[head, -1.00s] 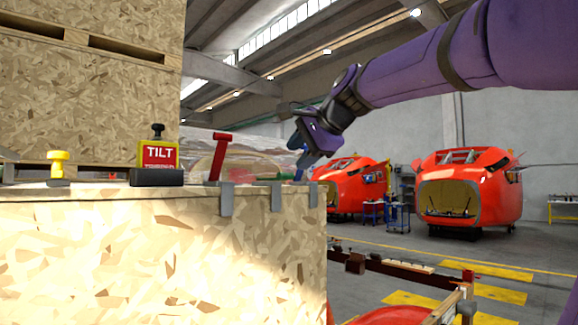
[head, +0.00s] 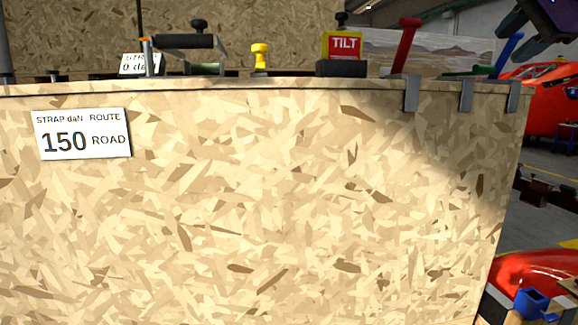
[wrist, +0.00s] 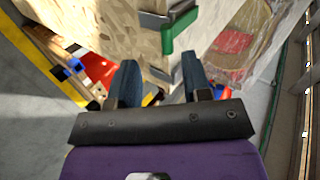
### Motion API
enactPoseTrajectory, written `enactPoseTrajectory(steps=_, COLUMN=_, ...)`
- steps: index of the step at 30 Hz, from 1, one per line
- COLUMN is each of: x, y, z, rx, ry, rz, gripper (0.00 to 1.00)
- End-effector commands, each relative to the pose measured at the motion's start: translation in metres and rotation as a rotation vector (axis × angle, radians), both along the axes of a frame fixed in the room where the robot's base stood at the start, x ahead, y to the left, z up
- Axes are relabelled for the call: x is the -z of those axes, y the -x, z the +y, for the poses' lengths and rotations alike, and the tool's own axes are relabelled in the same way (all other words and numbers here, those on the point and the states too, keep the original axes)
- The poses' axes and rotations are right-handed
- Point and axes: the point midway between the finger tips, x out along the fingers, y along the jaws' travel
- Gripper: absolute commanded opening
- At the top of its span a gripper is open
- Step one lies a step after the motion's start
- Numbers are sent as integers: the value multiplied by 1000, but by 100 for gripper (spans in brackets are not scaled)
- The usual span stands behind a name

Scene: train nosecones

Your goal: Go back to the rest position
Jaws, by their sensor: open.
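My gripper shows in the wrist view (wrist: 160,85) with its two dark blue fingers apart and nothing between them. It is beside the corner of a large chipboard crate (wrist: 100,25), with a green-handled latch (wrist: 181,32) just beyond the fingers. In the head view part of my purple arm is at the top right edge, and the fingertips cannot be made out clearly there. The crate (head: 250,200) fills most of that view.
On the crate's top edge are a red lever (head: 406,45), a blue lever (head: 507,52), a yellow knob (head: 260,55) and a TILT sign (head: 343,46). A label (head: 82,134) reads 150. Red nosecones (head: 542,105) stand at the right. Open floor (wrist: 35,120) shows at the wrist view's left.

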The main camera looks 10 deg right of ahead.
Motion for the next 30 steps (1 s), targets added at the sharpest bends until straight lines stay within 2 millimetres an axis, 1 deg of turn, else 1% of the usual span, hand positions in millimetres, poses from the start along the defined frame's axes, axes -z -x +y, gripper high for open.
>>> enactPoseTrajectory(steps=1, x=18, y=6, z=14, rx=-60, ry=53, rz=29, gripper=44)
enactPoseTrajectory(steps=2, x=30, y=10, z=22, rx=-103, ry=97, rz=49, gripper=44)
enactPoseTrajectory(steps=3, x=49, y=17, z=34, rx=-169, ry=160, rz=79, gripper=44)
enactPoseTrajectory(steps=5, x=80, y=30, z=53, rx=-287, ry=270, rz=125, gripper=44)
enactPoseTrajectory(steps=6, x=102, y=40, z=65, rx=-370, ry=347, rz=156, gripper=44)
enactPoseTrajectory(steps=8, x=134, y=56, z=82, rx=-496, ry=462, rz=198, gripper=44)
enactPoseTrajectory(steps=9, x=155, y=67, z=91, rx=-581, ry=535, rz=225, gripper=44)
enactPoseTrajectory(steps=11, x=184, y=83, z=103, rx=-701, ry=639, rz=258, gripper=44)
enactPoseTrajectory(steps=12, x=201, y=94, z=108, rx=-775, ry=702, rz=278, gripper=44)
enactPoseTrajectory(steps=15, x=237, y=116, z=118, rx=-933, ry=832, rz=318, gripper=44)
enactPoseTrajectory(steps=18, x=259, y=131, z=123, rx=-1038, ry=916, rz=341, gripper=44)
enactPoseTrajectory(steps=21, x=270, y=138, z=124, rx=-1089, ry=956, rz=352, gripper=44)
enactPoseTrajectory(steps=30, x=271, y=139, z=124, rx=-1098, ry=963, rz=354, gripper=44)
